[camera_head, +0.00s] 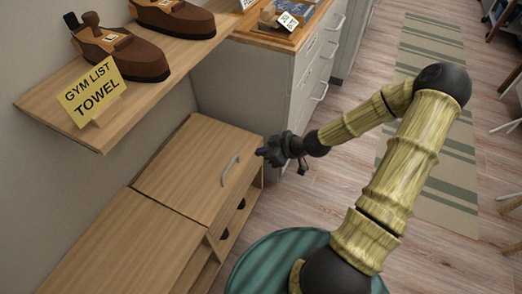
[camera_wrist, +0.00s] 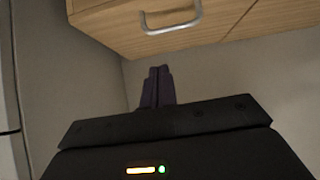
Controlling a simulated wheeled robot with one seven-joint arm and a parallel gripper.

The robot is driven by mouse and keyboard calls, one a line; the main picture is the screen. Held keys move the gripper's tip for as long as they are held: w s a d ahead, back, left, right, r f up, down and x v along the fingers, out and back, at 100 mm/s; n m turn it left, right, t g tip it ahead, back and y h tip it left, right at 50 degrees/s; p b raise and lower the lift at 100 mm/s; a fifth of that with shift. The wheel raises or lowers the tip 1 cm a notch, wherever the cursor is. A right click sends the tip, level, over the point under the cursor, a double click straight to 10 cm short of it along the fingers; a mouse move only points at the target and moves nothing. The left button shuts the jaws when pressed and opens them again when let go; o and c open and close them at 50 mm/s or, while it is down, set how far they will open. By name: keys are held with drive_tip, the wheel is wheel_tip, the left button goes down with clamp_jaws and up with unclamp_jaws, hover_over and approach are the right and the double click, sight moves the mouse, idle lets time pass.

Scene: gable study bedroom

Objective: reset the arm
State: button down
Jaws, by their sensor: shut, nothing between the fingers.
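My gripper (camera_head: 264,152) is at the end of my bamboo-patterned arm, near the middle of the head view. It is just right of the low wooden cabinet's (camera_head: 190,160) corner, near a metal handle (camera_head: 230,170). In the wrist view my gripper's two dark fingers (camera_wrist: 157,85) are together with nothing between them. The cabinet's wooden panel (camera_wrist: 235,20) and its handle (camera_wrist: 170,18) are above the fingers in that view. I cannot tell whether the fingers touch the cabinet.
A grey drawer unit (camera_head: 260,85) stands behind the gripper. A striped rug (camera_head: 440,150) lies on open floor at the right.

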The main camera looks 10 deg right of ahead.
idle(0.3)
drive_tip(key=s+d+r+m+g+h, duration=0.35)
drive_tip(key=s+r+m+h, duration=0.55)
drive_tip(key=s+r, duration=0.55)
wheel_tip(320, 180, up, 28)
drive_tip(key=m+y+p, duration=0.1)
drive_tip(key=p, duration=2.6)
drive_tip(key=shift+w+a+r+m+p, duration=0.2)
drive_tip(key=shift+a+m+p, duration=0.1)
drive_tip(key=shift+p, duration=0.1)
